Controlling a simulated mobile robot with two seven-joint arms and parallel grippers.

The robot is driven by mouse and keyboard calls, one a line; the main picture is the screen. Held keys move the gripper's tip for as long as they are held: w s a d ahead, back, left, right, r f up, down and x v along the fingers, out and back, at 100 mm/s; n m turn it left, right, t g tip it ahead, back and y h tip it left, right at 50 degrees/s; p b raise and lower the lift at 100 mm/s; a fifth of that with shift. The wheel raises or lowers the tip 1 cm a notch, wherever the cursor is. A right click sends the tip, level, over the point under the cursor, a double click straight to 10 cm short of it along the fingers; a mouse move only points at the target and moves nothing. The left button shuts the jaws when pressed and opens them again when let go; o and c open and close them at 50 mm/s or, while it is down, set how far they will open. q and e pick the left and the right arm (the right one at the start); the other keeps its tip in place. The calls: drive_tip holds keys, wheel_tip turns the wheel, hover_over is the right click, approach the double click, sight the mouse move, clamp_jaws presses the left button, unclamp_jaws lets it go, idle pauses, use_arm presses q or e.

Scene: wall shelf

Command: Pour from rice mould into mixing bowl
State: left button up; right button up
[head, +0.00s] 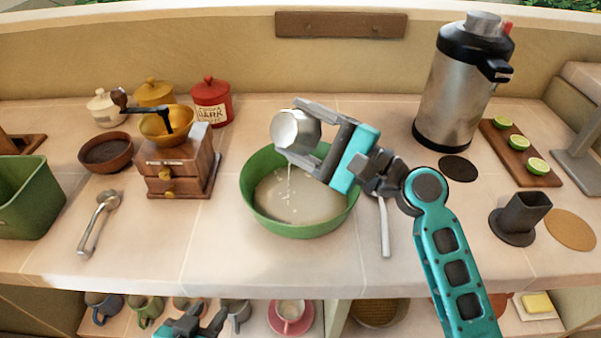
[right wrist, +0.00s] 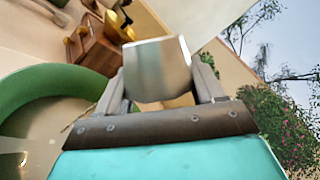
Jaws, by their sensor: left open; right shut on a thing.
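The rice mould (head: 294,132) is a small silver metal cup, held tilted above the mixing bowl. My right gripper (head: 296,128) is shut on it, and the mould also shows between the fingers in the right wrist view (right wrist: 158,70). A thin pale stream falls from the mould into the bowl. The mixing bowl (head: 255,207) is green and stands upright on the counter, with pale whitish contents inside. Its rim also shows at the left of the right wrist view (right wrist: 50,85). My left gripper (head: 205,322) is low at the bottom edge of the head view, open and away from the bowl.
A wooden coffee grinder (head: 177,165) stands left of the bowl, with a spoon (head: 98,220) and brown bowl (head: 106,152) beyond. A steel flask (head: 460,85) and lime board (head: 518,150) stand to the right. A white stick (head: 384,228) lies beside the bowl. Mugs sit on the shelf below.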

drive_tip(key=shift+r+m, duration=0.25)
drive_tip(key=shift+m, duration=0.05)
drive_tip(key=shift+w+d+f+m, duration=0.1)
drive_tip(key=shift+m, duration=0.2)
drive_tip(key=shift+w+d+f+m+t, duration=0.15)
drive_tip(key=shift+m+t, duration=0.45)
drive_tip(key=shift+m, duration=0.3)
idle(0.5)
